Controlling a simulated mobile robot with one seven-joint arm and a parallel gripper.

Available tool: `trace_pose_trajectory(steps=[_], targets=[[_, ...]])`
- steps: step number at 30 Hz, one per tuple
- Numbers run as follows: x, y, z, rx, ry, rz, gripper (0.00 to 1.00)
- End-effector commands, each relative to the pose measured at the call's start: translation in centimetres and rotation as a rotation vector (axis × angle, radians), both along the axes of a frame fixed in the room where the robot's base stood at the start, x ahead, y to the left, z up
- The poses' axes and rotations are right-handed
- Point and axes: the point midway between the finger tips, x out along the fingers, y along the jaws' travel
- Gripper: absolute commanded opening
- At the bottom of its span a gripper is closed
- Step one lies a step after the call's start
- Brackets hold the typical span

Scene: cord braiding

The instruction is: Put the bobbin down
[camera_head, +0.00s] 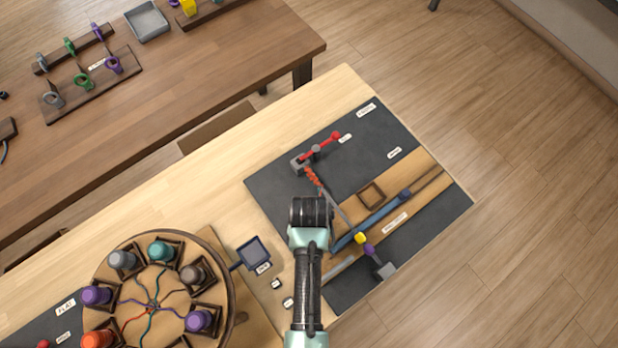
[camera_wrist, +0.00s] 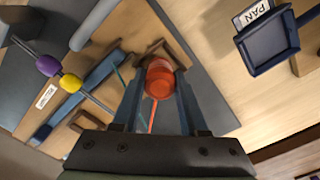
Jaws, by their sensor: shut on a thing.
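An orange bobbin (camera_wrist: 160,80) stands between the two blue-grey fingers of my gripper (camera_wrist: 159,95) in the wrist view, and the gripper is shut on it. A thin orange cord runs from it toward the palm. A brown wooden holder (camera_wrist: 150,50) shows beside and behind the bobbin; I cannot tell whether the bobbin touches it. In the head view my gripper (camera_head: 311,212) is over the left part of the dark mat (camera_head: 275,178), and my arm hides the bobbin and fingertips.
A rod with yellow and purple beads (camera_head: 361,239) is close at right. A round stand (camera_head: 150,290) with several bobbins and a small dark pan (camera_head: 253,252) are at left.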

Motion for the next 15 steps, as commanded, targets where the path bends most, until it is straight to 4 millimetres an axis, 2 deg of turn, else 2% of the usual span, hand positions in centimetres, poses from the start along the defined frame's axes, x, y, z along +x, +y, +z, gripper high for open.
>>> trace_pose_trajectory(steps=[15], targets=[[0.06,0.00,-1.08,0.000,-0.002,0.000,0.00]])
